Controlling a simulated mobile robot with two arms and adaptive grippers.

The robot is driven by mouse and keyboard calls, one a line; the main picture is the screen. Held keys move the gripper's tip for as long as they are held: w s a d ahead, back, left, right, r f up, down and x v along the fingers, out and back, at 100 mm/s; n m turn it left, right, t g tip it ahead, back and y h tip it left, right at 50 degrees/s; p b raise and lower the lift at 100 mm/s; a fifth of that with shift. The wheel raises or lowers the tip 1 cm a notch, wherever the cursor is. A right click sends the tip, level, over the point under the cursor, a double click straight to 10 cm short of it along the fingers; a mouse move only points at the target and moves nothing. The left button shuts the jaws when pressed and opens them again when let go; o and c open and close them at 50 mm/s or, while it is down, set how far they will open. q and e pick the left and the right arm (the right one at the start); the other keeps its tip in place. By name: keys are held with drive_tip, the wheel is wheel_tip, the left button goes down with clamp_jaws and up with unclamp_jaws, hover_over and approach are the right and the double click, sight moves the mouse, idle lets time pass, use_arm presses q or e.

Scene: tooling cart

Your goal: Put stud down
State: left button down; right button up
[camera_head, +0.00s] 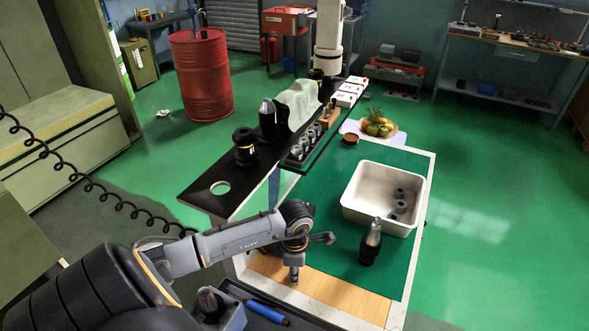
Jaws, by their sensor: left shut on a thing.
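My left gripper (294,259) points down over the light wood strip (345,296) at the front of the green-topped table. It is shut on a small grey part at its tip, which looks like the stud (295,276). The fingers hide most of it, and I cannot tell whether its lower end touches the wood. My right gripper is not in view.
A black tool holder with a metal tip (371,243) stands upright on the green mat (325,225). Behind it, a white bin (375,211) holds several dark rings. A black shelf (205,190) with tool holders lies left. A blue-handled tool (267,312) lies in front.

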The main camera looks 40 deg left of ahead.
use_arm(q)
drive_tip(key=shift+f, duration=0.1)
drive_tip(key=shift+f, duration=0.15)
drive_tip(key=c, duration=1.2)
unclamp_jaws()
drive_tip(key=shift+r, duration=0.25)
drive_tip(key=shift+r+b, duration=0.25)
drive_tip(key=shift+b, duration=0.05)
wheel_tip(320, 180, up, 11)
drive_tip(key=b, duration=0.3)
drive_tip(key=shift+r+b, duration=0.2)
drive_tip(key=shift+b, duration=0.15)
